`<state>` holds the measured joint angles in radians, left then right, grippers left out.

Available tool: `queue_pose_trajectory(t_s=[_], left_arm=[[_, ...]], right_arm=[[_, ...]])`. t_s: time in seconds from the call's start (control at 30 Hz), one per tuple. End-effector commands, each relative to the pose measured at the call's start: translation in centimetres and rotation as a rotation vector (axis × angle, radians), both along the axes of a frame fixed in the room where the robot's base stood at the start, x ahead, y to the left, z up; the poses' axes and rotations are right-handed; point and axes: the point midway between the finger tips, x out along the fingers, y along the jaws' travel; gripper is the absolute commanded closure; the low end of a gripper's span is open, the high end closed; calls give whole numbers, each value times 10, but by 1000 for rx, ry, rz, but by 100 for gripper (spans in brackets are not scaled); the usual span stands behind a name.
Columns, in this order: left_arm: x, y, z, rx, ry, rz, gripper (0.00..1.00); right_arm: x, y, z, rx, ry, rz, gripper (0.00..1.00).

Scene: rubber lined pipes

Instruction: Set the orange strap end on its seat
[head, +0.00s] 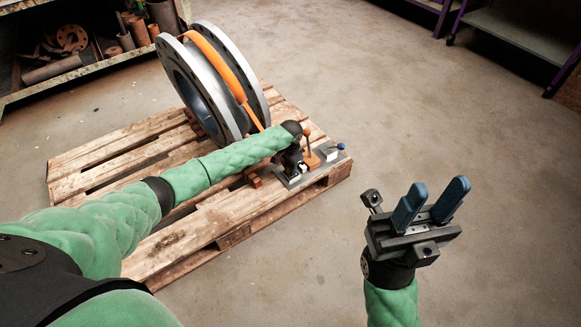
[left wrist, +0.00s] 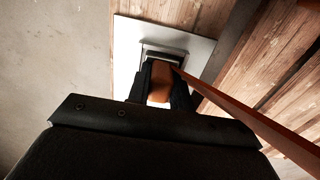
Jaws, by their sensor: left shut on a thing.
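The orange strap (head: 218,58) runs over a flanged pipe (head: 205,88) and down toward my left gripper (head: 300,163). In the left wrist view my left gripper (left wrist: 160,88) is shut on the orange strap end (left wrist: 159,82), with a dark finger on each side. The strap's band (left wrist: 250,118) slants away to the lower right. The strap end is over a grey metal plate, right by a small metal bracket (left wrist: 163,54) that looks like the seat. Whether they touch is hidden. My right gripper (head: 432,200), with blue fingers apart, is empty over the floor.
The grey plate (head: 291,180) lies on a wooden pallet (head: 205,222) and carries small fittings, one with a blue knob (head: 341,146). A shelf of pipe parts (head: 90,65) stands at the back left.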

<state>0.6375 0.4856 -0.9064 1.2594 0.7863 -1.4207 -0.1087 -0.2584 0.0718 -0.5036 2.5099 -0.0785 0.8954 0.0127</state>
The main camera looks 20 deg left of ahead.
Motion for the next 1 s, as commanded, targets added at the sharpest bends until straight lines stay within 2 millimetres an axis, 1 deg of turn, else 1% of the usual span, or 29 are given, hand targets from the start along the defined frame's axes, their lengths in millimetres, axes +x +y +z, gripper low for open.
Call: queue_pose_trajectory(t_s=[0.07, 0.1, 0.17, 0.2, 0.53, 0.67, 0.77, 1.0], left_arm=[[0, 0, -1, 0, 0, 0, 100], [0, 0, -1, 0, 0, 0, 73], [0, 0, -1, 0, 0, 0, 61], [0, 0, -1, 0, 0, 0, 53], [0, 0, -1, 0, 0, 0, 53], [0, 0, 7, -1, -1, 0, 53], [0, 0, 18, -1, -2, -1, 53], [0, 0, 55, -1, -1, -1, 53]], right_arm=[[0, 0, 1, 0, 0, 0, 64], [0, 0, 0, 0, 0, 0, 64], [0, 0, 0, 0, 1, 0, 64], [0, 0, 0, 0, 1, 0, 64], [0, 0, 0, 2, 1, 1, 64], [0, -1, 4, 7, -1, 3, 64], [0, -2, 9, 12, -2, 5, 64], [-2, -6, 24, 38, -11, 14, 64]])
